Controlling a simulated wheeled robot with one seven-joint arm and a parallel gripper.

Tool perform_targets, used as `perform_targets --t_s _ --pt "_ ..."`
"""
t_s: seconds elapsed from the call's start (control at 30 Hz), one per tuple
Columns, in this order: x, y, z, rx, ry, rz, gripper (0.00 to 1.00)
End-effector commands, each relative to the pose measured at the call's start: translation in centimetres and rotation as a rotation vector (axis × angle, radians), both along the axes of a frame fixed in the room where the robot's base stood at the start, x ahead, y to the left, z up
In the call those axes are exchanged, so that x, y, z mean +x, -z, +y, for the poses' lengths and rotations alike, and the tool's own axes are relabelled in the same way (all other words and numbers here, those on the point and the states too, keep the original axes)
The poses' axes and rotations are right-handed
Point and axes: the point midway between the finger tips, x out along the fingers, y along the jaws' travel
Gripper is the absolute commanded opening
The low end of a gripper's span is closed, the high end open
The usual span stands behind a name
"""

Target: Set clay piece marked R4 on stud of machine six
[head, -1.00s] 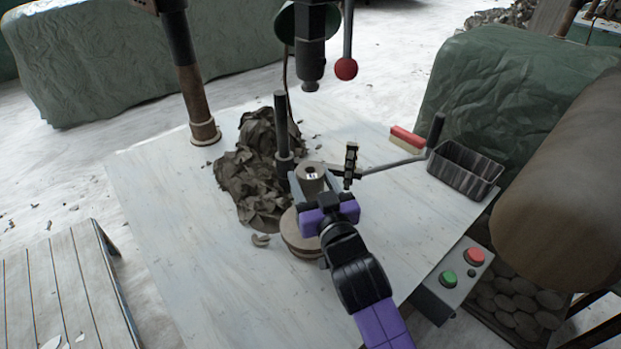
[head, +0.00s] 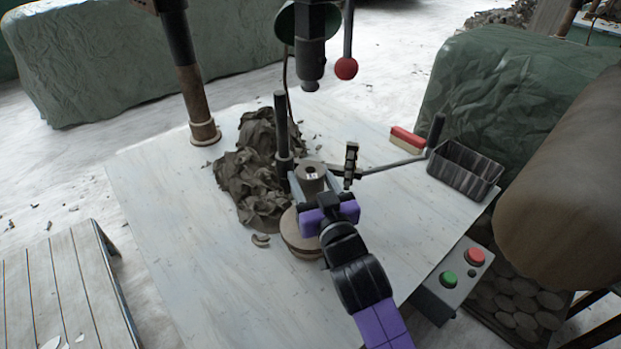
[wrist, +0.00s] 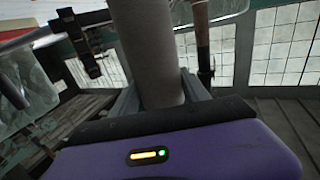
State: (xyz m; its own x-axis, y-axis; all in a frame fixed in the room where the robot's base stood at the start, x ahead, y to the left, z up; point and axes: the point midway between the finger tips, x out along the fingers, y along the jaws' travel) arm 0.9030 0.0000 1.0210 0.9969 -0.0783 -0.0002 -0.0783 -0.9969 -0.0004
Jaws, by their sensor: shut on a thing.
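The clay piece (head: 311,182) is a grey-brown cylinder with a dark hole in its top and a small white label whose mark is too small to read. My gripper (head: 313,190) is shut on it, one finger on each side, and holds it upright over the round brown turntable-like base (head: 289,233) of the machine. In the wrist view the clay piece (wrist: 146,55) stands between the two grey fingers. The stud is not visible, and I cannot tell whether the piece touches anything below it.
A dark post (head: 281,125) and a heap of clay trimmings (head: 252,170) stand just left of the piece. A black clamp (head: 350,165) with a lever arm is close on the right. A red-handled brush (head: 407,139), a black tray (head: 464,169) and a button box (head: 455,280) lie further right.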

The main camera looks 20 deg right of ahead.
Motion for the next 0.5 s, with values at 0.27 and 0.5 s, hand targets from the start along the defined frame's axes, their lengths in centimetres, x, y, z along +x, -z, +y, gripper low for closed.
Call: perform_targets --t_s 0.27,0.5 --pt "0.0 0.3 0.0 0.000 0.000 -0.005 0.00" --pt "0.0 0.9 0.0 0.000 0.000 -0.005 0.00"
